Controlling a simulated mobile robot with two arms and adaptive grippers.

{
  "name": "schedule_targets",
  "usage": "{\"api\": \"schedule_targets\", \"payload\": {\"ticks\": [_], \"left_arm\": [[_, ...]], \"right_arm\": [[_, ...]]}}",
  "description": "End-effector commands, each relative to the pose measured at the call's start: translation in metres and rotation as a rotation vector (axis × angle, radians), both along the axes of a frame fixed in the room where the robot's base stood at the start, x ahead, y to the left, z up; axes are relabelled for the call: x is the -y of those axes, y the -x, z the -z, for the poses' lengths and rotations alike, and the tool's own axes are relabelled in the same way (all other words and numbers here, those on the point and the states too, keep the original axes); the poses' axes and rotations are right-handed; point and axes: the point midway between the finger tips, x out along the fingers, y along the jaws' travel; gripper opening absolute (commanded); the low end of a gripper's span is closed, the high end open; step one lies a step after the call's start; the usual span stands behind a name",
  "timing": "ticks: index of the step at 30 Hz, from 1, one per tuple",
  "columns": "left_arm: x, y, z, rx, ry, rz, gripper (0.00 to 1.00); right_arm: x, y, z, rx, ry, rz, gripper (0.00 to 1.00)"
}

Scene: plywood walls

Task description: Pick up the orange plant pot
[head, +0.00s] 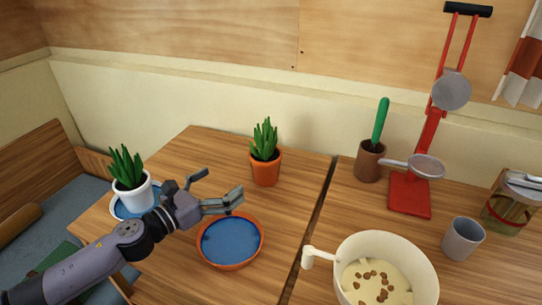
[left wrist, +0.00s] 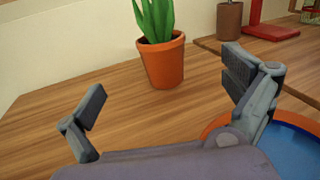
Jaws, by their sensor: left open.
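The orange plant pot (head: 265,168) holds a green spiky plant and stands upright on the wooden table, near the back edge by the wall. It also shows in the left wrist view (left wrist: 162,63), ahead of the fingers and between them in the picture. My left gripper (head: 222,187) is open and empty, in front and to the left of the pot, apart from it. Its two fingers (left wrist: 165,95) show at both sides of the left wrist view. My right gripper is in neither view.
An orange dish with a blue inside (head: 230,243) lies close below my left gripper. A white pot (head: 133,195) with a plant stands left, beside my arm. A brown cup (head: 369,162), red press (head: 410,195), grey cup (head: 462,239) and cream pan (head: 424,265) stand right of the table gap.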

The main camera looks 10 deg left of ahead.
Motion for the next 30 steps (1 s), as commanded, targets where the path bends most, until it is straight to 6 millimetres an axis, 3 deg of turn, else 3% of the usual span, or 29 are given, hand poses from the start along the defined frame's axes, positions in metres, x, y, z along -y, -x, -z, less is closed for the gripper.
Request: {"api": "schedule_targets", "payload": {"ticks": [1,8,15,23,30], "left_arm": [[0.004,-0.008,-0.007,0.003,0.004,0.000,0.99],[0.029,-0.049,-0.008,0.001,0.008,-0.002,0.99],[0.051,-0.086,-0.004,-0.002,0.008,-0.003,0.99],[0.060,-0.102,-0.004,-0.001,0.007,-0.002,0.99],[0.076,-0.132,-0.005,-0.002,0.009,-0.003,0.99]], "right_arm": [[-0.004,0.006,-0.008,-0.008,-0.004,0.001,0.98],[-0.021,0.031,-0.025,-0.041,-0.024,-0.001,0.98],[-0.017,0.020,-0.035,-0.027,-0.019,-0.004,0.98],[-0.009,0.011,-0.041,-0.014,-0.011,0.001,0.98],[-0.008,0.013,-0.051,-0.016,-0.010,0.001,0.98]]}}
